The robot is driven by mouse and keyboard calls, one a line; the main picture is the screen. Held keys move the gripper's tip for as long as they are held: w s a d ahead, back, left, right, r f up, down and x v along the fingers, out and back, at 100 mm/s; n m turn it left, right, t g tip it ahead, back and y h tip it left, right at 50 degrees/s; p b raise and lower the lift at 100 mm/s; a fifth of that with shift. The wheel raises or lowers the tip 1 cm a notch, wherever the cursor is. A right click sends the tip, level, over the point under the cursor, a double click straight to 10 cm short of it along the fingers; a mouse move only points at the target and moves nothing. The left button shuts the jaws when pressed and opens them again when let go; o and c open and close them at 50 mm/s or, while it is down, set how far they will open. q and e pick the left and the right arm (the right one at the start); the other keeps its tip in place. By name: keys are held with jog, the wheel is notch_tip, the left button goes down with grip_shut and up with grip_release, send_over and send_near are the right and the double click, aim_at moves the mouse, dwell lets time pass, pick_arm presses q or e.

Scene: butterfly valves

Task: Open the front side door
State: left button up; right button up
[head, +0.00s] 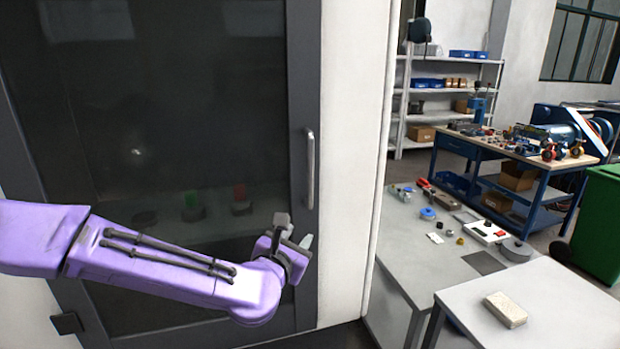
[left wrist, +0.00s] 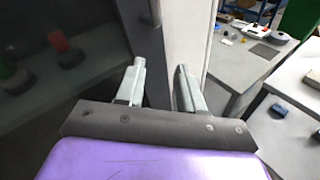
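The front side door (head: 140,110) is a dark glass panel in a grey frame and looks shut. Its vertical metal handle (head: 310,168) is on the right side of the frame. My left gripper (head: 297,228) is just below and slightly left of the handle in the head view. In the left wrist view the two fingers of my left gripper (left wrist: 162,78) stand apart with nothing between them. The lower end of the handle (left wrist: 152,12) shows above and just left of the gap between the fingers. My right gripper is not in view.
A white wall panel (head: 355,150) stands right of the door. Grey tables (head: 410,255) with small parts are further right. A blue workbench (head: 500,150), a shelf (head: 450,90) and a green bin (head: 600,225) are behind. Red and green items show through the glass.

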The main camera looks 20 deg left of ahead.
aim_at(310, 175)
pick_arm(q)
notch_tip(310, 175, up, 11)
jog(key=n+t, duration=0.2)
jog(key=n, duration=0.2)
jog(key=shift+m, duration=0.3)
jog(key=w+p, duration=0.4)
jog(key=w, duration=0.6)
jog(key=shift+f, duration=0.2)
jog(key=shift+w+f, duration=0.1)
jog(key=shift+w, duration=0.2)
grip_shut()
